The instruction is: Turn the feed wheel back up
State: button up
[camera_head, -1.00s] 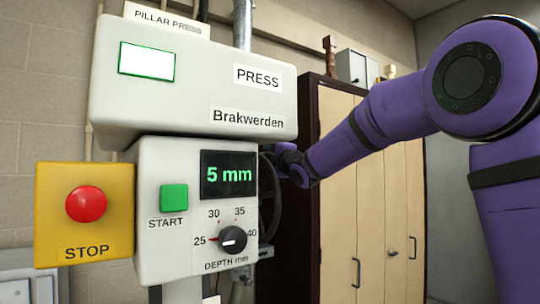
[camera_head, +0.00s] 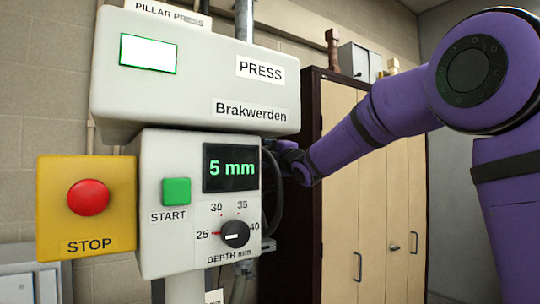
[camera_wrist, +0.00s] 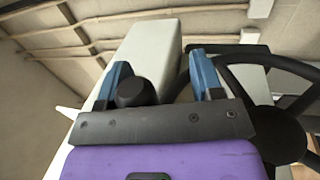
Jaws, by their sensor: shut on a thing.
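The feed wheel (camera_head: 272,195) is a black spoked wheel on the right side of the press, seen nearly edge-on and partly hidden by the control box in the head view. In the wrist view the wheel (camera_wrist: 281,134) fills the right side, with its dark hub and spokes. The exact contact is hidden. In the head view my gripper (camera_head: 284,152) is at the wheel's upper part, mostly hidden. The display (camera_head: 230,168) reads 5 mm.
The control box carries a green START button (camera_head: 176,191) and a depth dial (camera_head: 235,234). A red STOP button (camera_head: 88,197) sits on a yellow box at left. A wooden cabinet (camera_head: 345,200) stands behind the wheel and my arm.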

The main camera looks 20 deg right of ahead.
jog(key=s+d+r, duration=0.2)
jog(key=s+r, duration=0.1)
jog(key=s, duration=0.3)
jog(key=shift+s+d, duration=0.15)
jog(key=shift+s, duration=0.15)
jog(key=o, duration=0.5)
jog(key=shift+s+d+r, duration=0.2)
jog(key=shift+s+r, duration=0.25)
jog(key=shift+s, duration=0.25)
jog(key=shift+s+d+r, duration=0.2)
jog(key=shift+s+d, duration=0.05)
jog(key=shift+s, duration=0.2)
jog(key=shift+s+d+r, duration=0.15)
jog(key=shift+s+d, duration=0.05)
jog(key=shift+s, duration=0.2)
jog(key=shift+d, duration=0.1)
jog(key=shift+s, duration=0.1)
jog(key=v, duration=0.6)
jog(key=shift+s+d+f, duration=0.1)
jog(key=shift+s+f, duration=0.05)
jog(key=shift+s, duration=0.2)
jog(key=c, duration=0.5)
jog(key=s+f, duration=0.2)
jog(key=s, duration=0.1)
jog(key=shift+d+f, duration=0.3)
jog(key=shift+f, duration=0.1)
